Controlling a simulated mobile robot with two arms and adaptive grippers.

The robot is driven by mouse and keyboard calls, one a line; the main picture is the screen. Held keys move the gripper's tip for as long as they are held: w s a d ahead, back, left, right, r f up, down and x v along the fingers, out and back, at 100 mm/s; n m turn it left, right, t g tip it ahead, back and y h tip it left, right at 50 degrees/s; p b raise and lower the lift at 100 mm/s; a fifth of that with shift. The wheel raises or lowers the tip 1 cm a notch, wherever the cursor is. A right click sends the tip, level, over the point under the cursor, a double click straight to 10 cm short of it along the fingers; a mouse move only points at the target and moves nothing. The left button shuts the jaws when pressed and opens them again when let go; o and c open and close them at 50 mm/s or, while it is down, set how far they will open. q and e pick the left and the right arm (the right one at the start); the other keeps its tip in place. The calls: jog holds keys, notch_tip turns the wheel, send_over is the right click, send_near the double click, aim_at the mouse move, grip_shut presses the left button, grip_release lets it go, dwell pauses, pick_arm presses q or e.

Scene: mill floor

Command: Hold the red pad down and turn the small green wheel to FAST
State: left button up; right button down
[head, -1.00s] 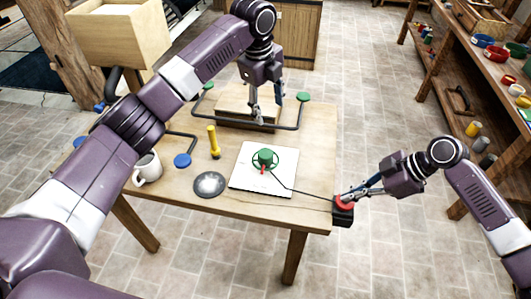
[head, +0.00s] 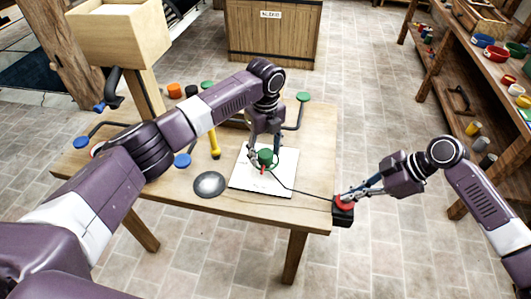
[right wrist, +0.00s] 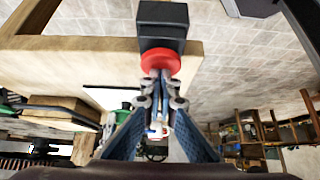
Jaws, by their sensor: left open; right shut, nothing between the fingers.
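The small green wheel (head: 265,158) with a red pointer stands on a white plate (head: 262,184) on the table. My left gripper (head: 264,150) is open and points down with its fingers around the wheel; contact cannot be told. The red pad (head: 345,202) sits on a black box (head: 343,216) at the table's right front corner. My right gripper (head: 352,196) is shut, with its fingertips at the pad. In the right wrist view the red pad (right wrist: 160,61) shows just beyond the shut fingertips (right wrist: 160,76). The lettering on the plate is too small to read.
A grey disc (head: 209,184), a yellow-handled tool (head: 214,142) and a blue knob (head: 182,160) lie left of the plate. A thin cable (head: 305,193) runs from the wheel to the black box. A green-ended bar (head: 303,97) is behind.

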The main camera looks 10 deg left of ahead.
pick_arm(q)
jog(key=shift+f, duration=0.3)
jog(key=c, duration=1.2)
jog(key=shift+o, duration=0.2)
